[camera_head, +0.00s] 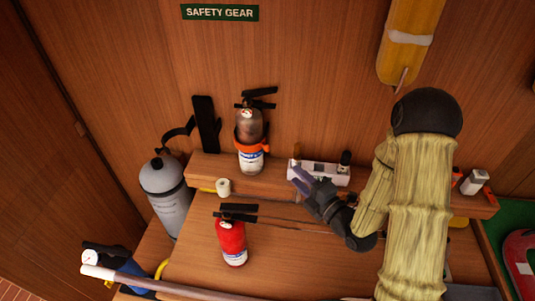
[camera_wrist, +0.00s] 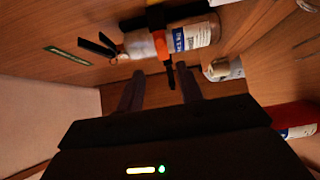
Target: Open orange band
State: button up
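An orange band (camera_head: 252,146) wraps around a brown-grey fire extinguisher (camera_head: 250,126) standing upright on the shelf against the wall. In the wrist view the band (camera_wrist: 161,45) shows around the extinguisher (camera_wrist: 190,37), with a dark and orange end hanging from it toward my fingers. My gripper (camera_head: 301,181) is right of the extinguisher and in front of it in the head view, apart from the band. In the wrist view my gripper (camera_wrist: 160,88) has its two fingers spread with nothing between them, below the band. Whether the band is fastened I cannot tell.
A red extinguisher (camera_head: 231,240) stands on the lower surface in front. A grey cylinder (camera_head: 167,188) stands at left. A pole (camera_head: 165,284) crosses the front.

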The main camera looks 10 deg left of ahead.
aim_at(268, 149)
jog(key=p+x, duration=0.3)
jog(key=x, duration=0.4)
jog(key=p+x, duration=0.3)
jog(key=x, duration=0.3)
jog(key=shift+w+a+r+p, duration=0.2)
jog(key=shift+a+p, duration=0.1)
jog(key=shift+p, duration=0.05)
jog(key=shift+w+a+f, duration=0.15)
jog(key=shift+w+a, duration=0.25)
jog(key=shift+a, duration=0.05)
grip_shut()
